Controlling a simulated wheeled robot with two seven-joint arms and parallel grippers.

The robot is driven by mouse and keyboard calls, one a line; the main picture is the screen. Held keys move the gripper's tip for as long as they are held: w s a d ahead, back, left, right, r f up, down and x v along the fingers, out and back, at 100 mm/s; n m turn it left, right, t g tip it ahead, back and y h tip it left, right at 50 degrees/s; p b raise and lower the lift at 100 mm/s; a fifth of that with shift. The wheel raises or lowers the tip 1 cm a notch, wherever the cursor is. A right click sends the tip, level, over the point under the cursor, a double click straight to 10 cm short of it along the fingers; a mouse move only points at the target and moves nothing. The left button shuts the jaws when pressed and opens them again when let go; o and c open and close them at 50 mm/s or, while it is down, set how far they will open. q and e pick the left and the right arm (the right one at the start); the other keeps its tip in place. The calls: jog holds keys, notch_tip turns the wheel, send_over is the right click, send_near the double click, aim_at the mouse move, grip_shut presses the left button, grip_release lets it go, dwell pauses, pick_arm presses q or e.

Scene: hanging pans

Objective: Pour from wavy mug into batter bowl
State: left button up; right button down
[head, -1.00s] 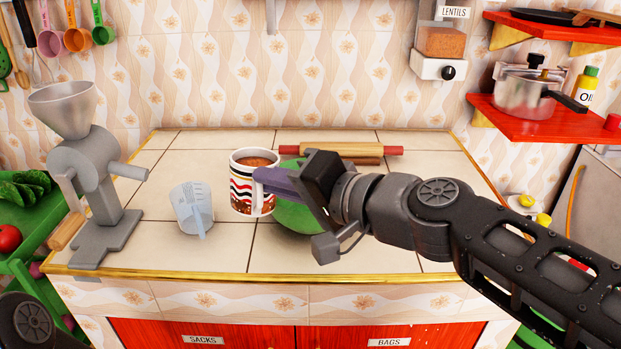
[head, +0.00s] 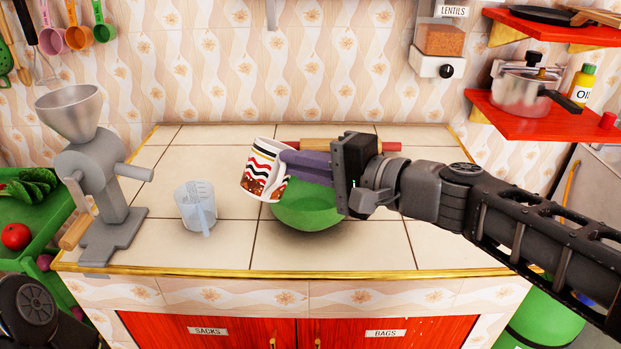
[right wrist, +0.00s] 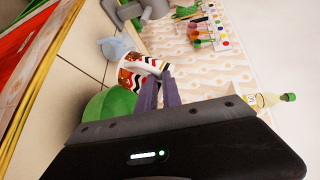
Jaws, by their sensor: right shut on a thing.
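My left gripper is out of view.
A clear measuring cup (head: 196,208) stands left of the bowl, and a grey grinder (head: 100,180) farther left. A rolling pin (head: 320,144) lies behind the mug and gripper. The front counter tiles (head: 370,255) are clear.

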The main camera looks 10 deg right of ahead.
jog(key=shift+w+d, duration=0.1)
jog(key=shift+d, duration=0.1)
jog(key=shift+w+d+f+m+y+p, duration=0.1)
jog(key=shift+w+d+m+y+p, duration=0.2)
jog(key=shift+m+p, duration=0.35)
jog(key=shift+w+d+f+m+y+p, duration=0.15)
jog(key=shift+d+m+p, duration=0.2)
jog(key=shift+m+p, duration=0.3)
jog(key=shift+w+d+r+m+y+p, duration=0.15)
jog(key=shift+d+m+y+p, duration=0.15)
jog(key=shift+m+p, duration=0.35)
jog(key=shift+w+d+f+m+y+p, duration=0.1)
jog(key=shift+d+f+m+y+p, duration=0.1)
jog(key=shift+f+m+p, duration=0.15)
jog(key=shift+w+d+f+m+y+p, duration=0.1)
jog(key=shift+d+f+m, duration=0.1)
jog(key=shift+m, duration=0.2)
jog(key=shift+w+d+f+m+t+p, duration=0.15)
jog(key=shift+f+m+p, duration=0.15)
jog(key=shift+m, duration=0.25)
jog(key=shift+w+d+f+m+t+p, duration=0.1)
jog(key=shift+d+f+m+t+p, duration=0.1)
jog(key=shift+f+m, duration=0.25)
dwell(0.5)
jog(key=shift+w+d+r+m+y+p, duration=0.15)
jog(key=shift+w+d+m+p, duration=0.15)
jog(key=shift+d+m+p, duration=0.2)
jog(key=shift+w+d+r+m+y+p, duration=0.1)
jog(key=shift+w+d+m+p, duration=0.15)
jog(key=shift+d+m+p, duration=0.25)
